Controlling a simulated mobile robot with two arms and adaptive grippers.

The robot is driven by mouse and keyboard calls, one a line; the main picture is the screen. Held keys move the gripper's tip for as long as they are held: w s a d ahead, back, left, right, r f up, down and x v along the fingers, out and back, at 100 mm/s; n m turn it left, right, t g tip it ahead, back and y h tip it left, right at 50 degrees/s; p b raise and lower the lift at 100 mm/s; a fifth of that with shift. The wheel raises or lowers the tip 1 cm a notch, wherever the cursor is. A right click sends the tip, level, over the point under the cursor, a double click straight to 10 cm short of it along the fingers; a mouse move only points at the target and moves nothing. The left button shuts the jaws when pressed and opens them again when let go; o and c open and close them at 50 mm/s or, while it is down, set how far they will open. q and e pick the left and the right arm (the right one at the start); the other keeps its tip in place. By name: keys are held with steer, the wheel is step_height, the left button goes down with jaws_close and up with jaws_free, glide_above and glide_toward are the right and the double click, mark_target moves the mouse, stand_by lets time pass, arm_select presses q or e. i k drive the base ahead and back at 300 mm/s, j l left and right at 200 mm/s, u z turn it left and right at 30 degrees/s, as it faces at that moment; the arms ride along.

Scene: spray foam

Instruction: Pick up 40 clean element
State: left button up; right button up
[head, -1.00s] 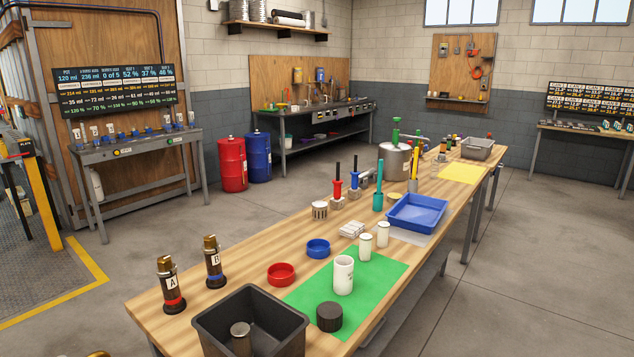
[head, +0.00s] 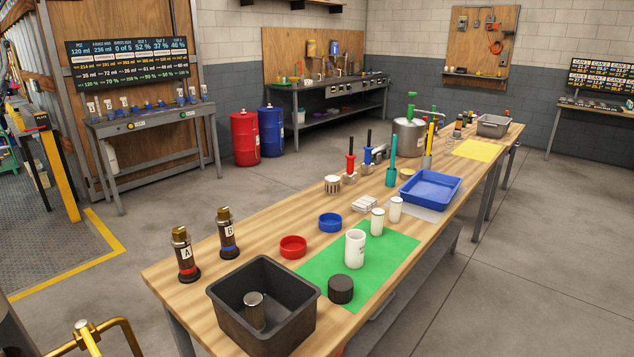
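I cannot tell for sure which object is the clean element. A metal cylinder (head: 254,312) stands inside a black open bin (head: 296,318) at the near end of the long wooden bench (head: 205,258). A pale ridged cylinder (head: 332,185) stands mid-bench, left of two small blocks holding a red-handled tool (head: 350,165) and a blue-handled tool (head: 367,153). White cups (head: 355,250) stand on and beside a green mat (head: 385,262), with a black ridged cap (head: 341,289) near its front. Neither gripper is in view.
Bottles A (head: 185,256) and B (head: 227,235) stand at the bench's left edge, near red (head: 292,247) and blue (head: 330,222) rings. A blue tray (head: 431,188) sits farther along. A brass-coloured pipe frame (head: 115,325) is at lower left. Floor left of the bench is clear.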

mark_target(395, 203)
steer(key=i+l+u, duration=0.15)
steer(key=l+u, duration=0.2)
steer(key=l, duration=0.7)
steer(key=l+u, duration=0.4)
steer(key=l, duration=0.7)
steer(key=i+l, duration=0.3)
steer(key=l, duration=0.2)
steer(key=i+l, duration=0.35)
steer(key=i+u, duration=0.15)
steer(key=u, duration=0.25)
steer(key=i+l+u, duration=0.1)
steer(key=u, duration=0.3)
steer(key=i, duration=0.05)
